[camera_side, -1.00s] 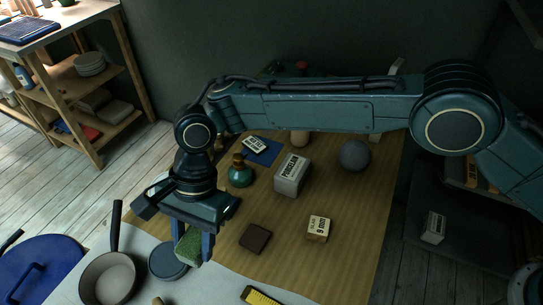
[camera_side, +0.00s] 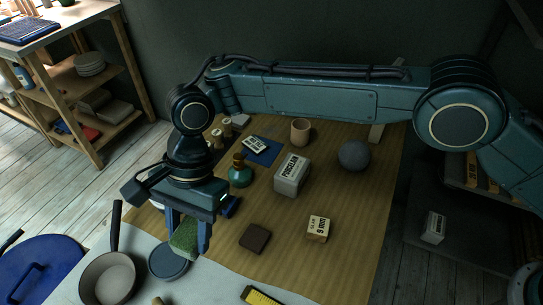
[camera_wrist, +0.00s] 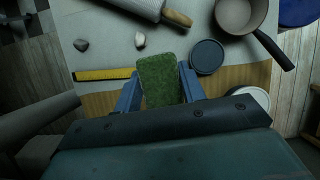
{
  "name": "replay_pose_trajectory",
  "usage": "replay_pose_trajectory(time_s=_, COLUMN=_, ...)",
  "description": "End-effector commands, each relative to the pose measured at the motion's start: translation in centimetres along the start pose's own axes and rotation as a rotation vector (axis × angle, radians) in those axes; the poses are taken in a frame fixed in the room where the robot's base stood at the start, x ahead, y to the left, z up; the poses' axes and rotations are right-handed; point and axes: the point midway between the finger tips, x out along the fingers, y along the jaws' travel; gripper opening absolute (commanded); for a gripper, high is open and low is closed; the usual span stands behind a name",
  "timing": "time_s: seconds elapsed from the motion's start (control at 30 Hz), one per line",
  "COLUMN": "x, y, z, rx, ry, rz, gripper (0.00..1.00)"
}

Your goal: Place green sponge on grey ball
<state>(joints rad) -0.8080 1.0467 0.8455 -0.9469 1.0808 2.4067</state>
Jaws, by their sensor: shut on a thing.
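My gripper (camera_side: 188,240) is shut on the green sponge (camera_side: 183,241) and holds it above the front left part of the table. In the wrist view the sponge (camera_wrist: 161,80) sits between the two blue fingers of my gripper (camera_wrist: 160,88). The grey ball (camera_side: 354,155) rests on the wooden table top (camera_side: 345,215) at the back right, well apart from my gripper. The ball is not in the wrist view.
A beige cup (camera_side: 300,131) is behind. A pan (camera_side: 107,279) is at front left.

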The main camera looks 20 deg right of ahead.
Motion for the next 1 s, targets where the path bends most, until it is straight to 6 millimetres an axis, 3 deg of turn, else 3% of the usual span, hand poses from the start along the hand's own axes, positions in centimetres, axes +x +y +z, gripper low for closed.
replay_pose_trajectory(time_s=0.17, x=-0.7, y=-0.1, z=-0.9, rx=0.031, ry=-0.002, rz=-0.012, gripper=0.19)
replay_pose_trajectory(time_s=0.37, x=-3.0, y=-0.3, z=-4.1, rx=0.144, ry=-0.007, rz=-0.053, gripper=0.19)
replay_pose_trajectory(time_s=0.67, x=-9.1, y=0.8, z=-12.7, rx=0.442, ry=-0.018, rz=-0.169, gripper=0.19)
replay_pose_trajectory(time_s=1.0, x=-15.9, y=5.0, z=-23.0, rx=0.808, ry=-0.025, rz=-0.318, gripper=0.19)
